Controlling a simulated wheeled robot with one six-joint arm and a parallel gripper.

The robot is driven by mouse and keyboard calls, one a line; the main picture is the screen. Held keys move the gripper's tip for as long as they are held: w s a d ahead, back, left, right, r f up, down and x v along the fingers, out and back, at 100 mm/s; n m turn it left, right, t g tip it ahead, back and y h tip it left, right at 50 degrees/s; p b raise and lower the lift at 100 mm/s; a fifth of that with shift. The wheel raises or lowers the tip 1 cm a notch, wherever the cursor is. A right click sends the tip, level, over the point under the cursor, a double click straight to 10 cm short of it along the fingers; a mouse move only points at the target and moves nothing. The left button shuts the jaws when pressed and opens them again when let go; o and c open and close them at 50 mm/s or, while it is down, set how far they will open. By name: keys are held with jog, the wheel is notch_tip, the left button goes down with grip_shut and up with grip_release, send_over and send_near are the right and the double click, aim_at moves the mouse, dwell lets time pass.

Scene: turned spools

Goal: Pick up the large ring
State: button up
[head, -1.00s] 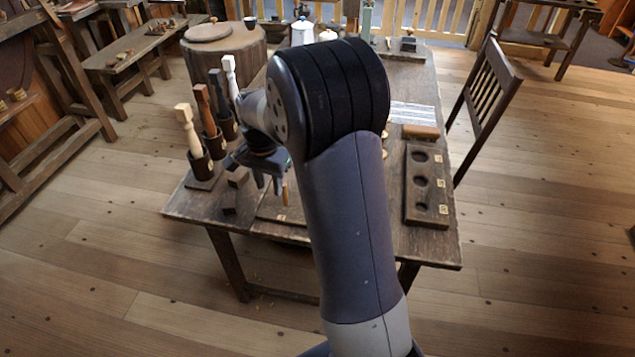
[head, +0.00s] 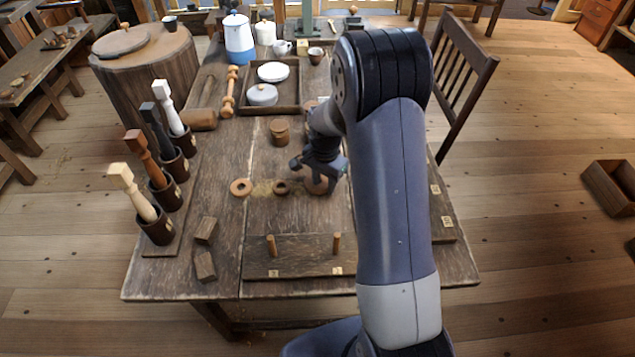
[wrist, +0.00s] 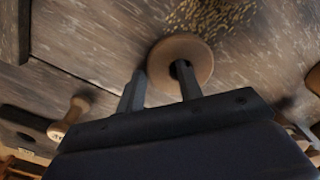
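The large ring (head: 314,187), a flat reddish-brown wooden disc with a centre hole, lies on the table, partly hidden by my gripper (head: 325,177) in the head view. In the wrist view the large ring (wrist: 196,55) is just beyond the fingertips of my gripper (wrist: 160,72). The fingers are apart with nothing held. The right finger appears at the ring's hole and the left finger beside its outer edge. I cannot tell whether they touch it.
A board with two pegs (head: 300,262) lies at the front. Several turned spindles stand in cups on a rack (head: 160,243) at the left. Two dark blocks (head: 205,266) lie near the front left. A small round pot (head: 280,131) and a tray (head: 285,108) stand farther back.

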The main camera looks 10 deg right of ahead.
aim_at(324, 186)
jog(key=c, duration=0.7)
notch_tip(324, 186, up, 10)
dwell(0.5)
